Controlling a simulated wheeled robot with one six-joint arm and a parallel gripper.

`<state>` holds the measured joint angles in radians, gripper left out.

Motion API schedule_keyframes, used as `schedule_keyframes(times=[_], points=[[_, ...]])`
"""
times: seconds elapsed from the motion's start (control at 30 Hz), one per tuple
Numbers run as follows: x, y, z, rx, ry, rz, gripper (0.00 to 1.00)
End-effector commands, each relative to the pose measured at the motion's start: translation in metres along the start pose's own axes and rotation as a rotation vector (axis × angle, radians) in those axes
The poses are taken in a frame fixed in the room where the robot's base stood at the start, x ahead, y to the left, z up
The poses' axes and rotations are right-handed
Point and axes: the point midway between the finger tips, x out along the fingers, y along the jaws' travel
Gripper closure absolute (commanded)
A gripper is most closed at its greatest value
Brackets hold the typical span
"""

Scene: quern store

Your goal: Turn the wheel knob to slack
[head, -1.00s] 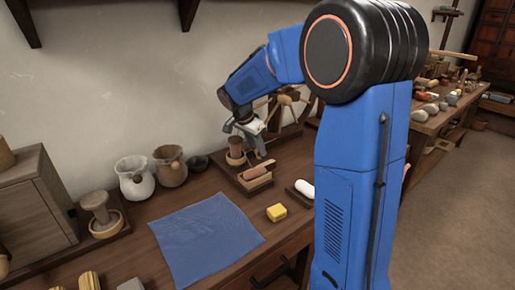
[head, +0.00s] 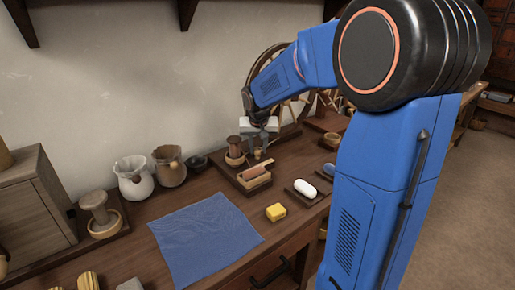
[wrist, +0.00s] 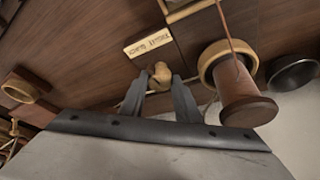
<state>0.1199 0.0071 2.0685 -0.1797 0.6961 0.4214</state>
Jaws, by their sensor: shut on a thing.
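The wheel knob (wrist: 160,72) is a small rounded, light wooden piece in the wrist view. It sits between the fingertips of my gripper (wrist: 158,86), which is shut on it. In the head view my gripper (head: 260,151) points down over the bench, just right of the reddish-brown spool (head: 234,148); the knob is too small to make out there. A large wooden spoked wheel (head: 253,71) stands behind the gripper, partly hidden by my arm. A pale lettered plate (wrist: 148,43) lies beside the knob; its writing is not clear.
The spool (wrist: 243,95) stands close beside my gripper, with a dark bowl (wrist: 293,72) beyond it. Two jars (head: 135,178) stand along the wall.

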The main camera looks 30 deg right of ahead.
Motion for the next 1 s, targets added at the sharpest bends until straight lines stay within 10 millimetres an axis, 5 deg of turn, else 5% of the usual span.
schedule_keyframes(times=[0.6,1.0], points=[[0.0007,0.0041,-0.0004,-0.434,-0.002,-0.181,0.93],[0.0009,0.0045,-0.0003,-0.568,-0.003,-0.236,0.93]])
